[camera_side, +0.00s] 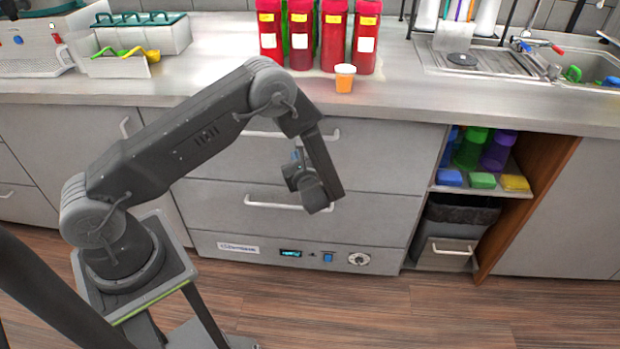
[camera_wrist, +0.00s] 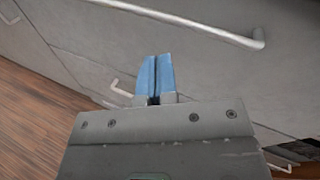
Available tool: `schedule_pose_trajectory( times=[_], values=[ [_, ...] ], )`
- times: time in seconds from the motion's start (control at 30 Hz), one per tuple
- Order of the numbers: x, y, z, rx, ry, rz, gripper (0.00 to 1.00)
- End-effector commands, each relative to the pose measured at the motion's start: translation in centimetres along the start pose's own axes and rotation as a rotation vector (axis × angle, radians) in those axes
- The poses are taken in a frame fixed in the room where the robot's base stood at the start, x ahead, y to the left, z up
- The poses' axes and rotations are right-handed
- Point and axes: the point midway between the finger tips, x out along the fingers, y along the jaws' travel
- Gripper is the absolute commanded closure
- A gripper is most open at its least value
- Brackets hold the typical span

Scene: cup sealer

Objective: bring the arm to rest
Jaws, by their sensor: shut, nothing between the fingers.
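My gripper (camera_wrist: 158,58) shows in the wrist view with its two blue fingers together and nothing between them. Behind the fingers are grey drawer fronts and a metal handle. In the side view my arm reaches up and over from its stand, then bends down in front of the drawers. Its end hangs below counter height, near the middle drawer handle (camera_side: 288,207). The fingers are mostly hidden there, with only a bit of blue by the wrist. I cannot tell whether the arm touches the drawer front.
On the counter (camera_side: 215,80) stand several red containers (camera_side: 364,38) and a small orange-and-white cup (camera_side: 345,78). A sink (camera_side: 590,68) is at the right. Below it an open shelf (camera_side: 480,190) holds coloured items. The floor (camera_side: 400,310) in front of the cabinets is clear at right.

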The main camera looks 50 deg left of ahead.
Motion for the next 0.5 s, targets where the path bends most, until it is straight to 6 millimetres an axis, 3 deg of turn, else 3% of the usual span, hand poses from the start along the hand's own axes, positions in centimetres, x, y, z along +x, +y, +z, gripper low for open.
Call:
schedule_pose_trajectory(
  times=[0.03, 0.2, 0.5],
  values=[
    [-0.2, 0.0, 2.5, -0.063, 0.013, 0.061, 1.0],
    [-2.0, 1.5, 8.7, -0.265, 0.086, 0.271, 1.0],
    [-7.6, 5.0, 17.0, -0.663, 0.266, 0.596, 1.0]
  ],
)
